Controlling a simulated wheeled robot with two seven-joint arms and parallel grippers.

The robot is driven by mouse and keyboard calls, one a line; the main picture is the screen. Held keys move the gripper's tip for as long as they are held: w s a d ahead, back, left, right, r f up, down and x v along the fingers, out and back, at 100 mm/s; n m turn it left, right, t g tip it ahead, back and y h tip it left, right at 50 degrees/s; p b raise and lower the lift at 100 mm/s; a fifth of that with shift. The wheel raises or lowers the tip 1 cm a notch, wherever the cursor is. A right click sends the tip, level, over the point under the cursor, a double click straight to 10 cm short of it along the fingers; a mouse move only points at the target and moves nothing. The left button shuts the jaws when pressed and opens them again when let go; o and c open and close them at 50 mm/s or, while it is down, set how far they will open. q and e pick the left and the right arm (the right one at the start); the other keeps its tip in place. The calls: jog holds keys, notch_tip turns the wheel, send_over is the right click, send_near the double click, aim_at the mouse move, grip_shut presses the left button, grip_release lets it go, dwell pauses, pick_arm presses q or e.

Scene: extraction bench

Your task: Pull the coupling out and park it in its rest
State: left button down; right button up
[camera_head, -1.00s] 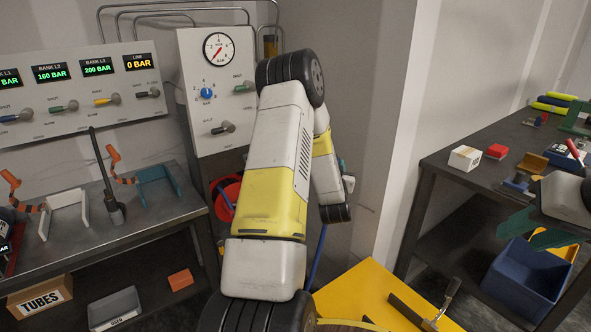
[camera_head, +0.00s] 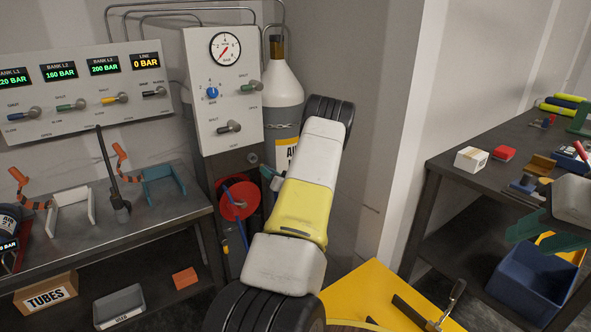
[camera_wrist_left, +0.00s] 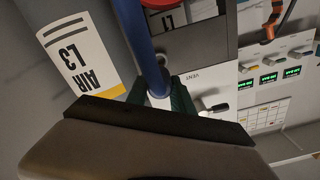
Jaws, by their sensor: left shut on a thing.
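My left gripper (camera_wrist_left: 160,97) is shut with its dark green fingers around a pale coupling (camera_wrist_left: 158,101) at the end of a blue hose (camera_wrist_left: 145,45). Only a small part of the coupling shows between the fingers. In the head view my left gripper (camera_head: 270,176) shows as a small teal patch beside the lower panel, mostly hidden by my arm. A blue hose (camera_head: 243,234) hangs near the red reel (camera_head: 238,199). I cannot make out the rest. My right gripper (camera_head: 536,231) is at the right, its green fingers apart and apparently empty.
The white valve panel (camera_head: 222,135) stands behind the left gripper, with a gas cylinder (camera_head: 283,92) close to its right. The left bench (camera_head: 150,225) holds white and teal brackets. A yellow surface (camera_head: 365,290) and a blue bin (camera_head: 535,283) lie at the lower right.

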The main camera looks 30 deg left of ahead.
pick_arm(q)
jog(key=shift+d+r, duration=0.1)
jog(key=shift+x, duration=2.85)
jog(key=shift+x, duration=1.6)
jog(key=c, duration=1)
grip_release()
jog(key=v, duration=0.7)
jog(key=shift+s+d, duration=0.2)
jog(key=shift+d, duration=0.15)
